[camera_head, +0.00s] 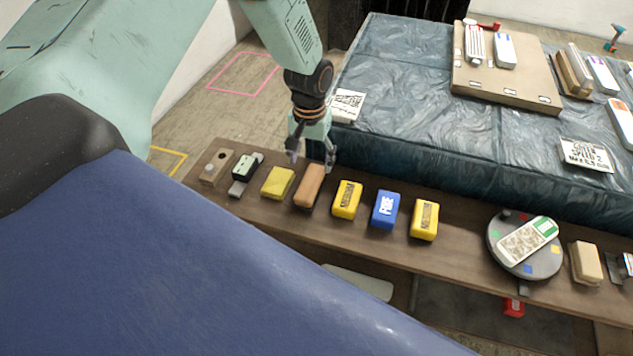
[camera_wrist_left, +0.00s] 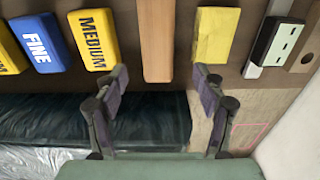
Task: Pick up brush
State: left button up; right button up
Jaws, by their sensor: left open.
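A long brown wooden block (camera_head: 309,185), the likeliest brush, lies on the narrow brown shelf between a yellow sponge (camera_head: 277,183) and a yellow block marked MEDIUM (camera_head: 347,200). No bristles show. My left gripper (camera_head: 311,163) is open and empty, pointing down just behind the wooden block's far end. In the left wrist view the wooden block (camera_wrist_left: 156,40) lies lengthwise, in line with the space between the open fingers (camera_wrist_left: 162,75). The sponge (camera_wrist_left: 216,35) is right of it and the MEDIUM block (camera_wrist_left: 94,38) left. My right gripper is not in view.
Along the shelf (camera_head: 460,255) stand a blue FINE block (camera_head: 385,209), another yellow block (camera_head: 424,220), a grey turntable (camera_head: 496,248) and a beige block (camera_head: 585,263). A plastic-covered bed (camera_head: 400,110) rises directly behind the shelf. A black-and-pale tool (camera_head: 246,168) lies left of the sponge.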

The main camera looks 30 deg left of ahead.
aim_at(311, 181)
pick_arm(q)
jog(key=shift+f, duration=0.4)
jog(key=shift+s+d+f+b, duration=0.1)
jog(key=shift+s+f+b, duration=0.1)
jog(key=shift+s+f, duration=0.25)
jog(key=shift+s+f+b, duration=0.15)
jog(key=shift+s+f, duration=0.1)
jog(key=shift+f, duration=0.35)
jog(key=f, duration=0.4)
jog(key=shift+w+d+b, duration=0.15)
jog(key=shift+d+b, duration=0.1)
jog(key=shift+b, duration=0.15)
jog(key=shift+f, duration=0.25)
jog(key=shift+s+r, duration=0.1)
jog(key=shift+s, duration=0.1)
jog(key=shift+w, duration=0.2)
jog(key=c, duration=0.4)
jog(key=shift+s, duration=0.15)
jog(key=c, duration=0.9)
